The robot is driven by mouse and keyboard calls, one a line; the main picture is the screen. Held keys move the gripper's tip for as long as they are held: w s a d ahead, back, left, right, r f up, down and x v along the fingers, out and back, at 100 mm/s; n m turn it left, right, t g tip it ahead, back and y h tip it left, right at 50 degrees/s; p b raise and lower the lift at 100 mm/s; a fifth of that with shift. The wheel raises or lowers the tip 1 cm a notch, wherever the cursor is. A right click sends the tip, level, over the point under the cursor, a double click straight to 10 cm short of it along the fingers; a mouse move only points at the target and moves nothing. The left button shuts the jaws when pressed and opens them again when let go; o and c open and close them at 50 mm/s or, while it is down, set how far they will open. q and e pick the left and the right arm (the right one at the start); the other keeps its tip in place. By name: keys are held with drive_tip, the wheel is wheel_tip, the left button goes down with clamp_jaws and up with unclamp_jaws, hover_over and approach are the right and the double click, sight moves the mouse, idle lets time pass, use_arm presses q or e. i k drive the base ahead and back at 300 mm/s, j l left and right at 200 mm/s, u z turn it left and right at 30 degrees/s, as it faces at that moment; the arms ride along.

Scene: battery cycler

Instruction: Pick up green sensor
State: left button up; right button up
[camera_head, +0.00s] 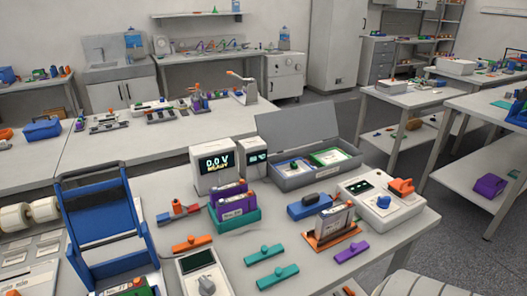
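No part is labelled as a green sensor. Two teal-green bars with a round knob on top lie flat on the near table: one bar (264,254) and, just in front of it, a second bar (277,276). Similar bars lie close by, an orange bar (192,243) to the left and a purple bar (351,251) to the right. I cannot tell which green piece is the sensor. Neither of my grippers is in view.
A green tray (235,220) with purple-topped cells, a display unit (216,168), an open grey case (297,180) and a white device (381,206) stand behind the bars. A grey meter (203,274) is to the left, and a blue frame (108,255) stands further left.

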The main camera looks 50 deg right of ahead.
sight(294, 166)
drive_tip(key=z, duration=1.7)
drive_tip(key=u, duration=0.3)
drive_tip(key=l+u, duration=0.4)
drive_tip(key=k+l+u, duration=0.1)
drive_tip(key=l+u, duration=0.3)
drive_tip(key=k+l+u, duration=0.15)
drive_tip(key=u, duration=0.25)
drive_tip(key=l, duration=0.1)
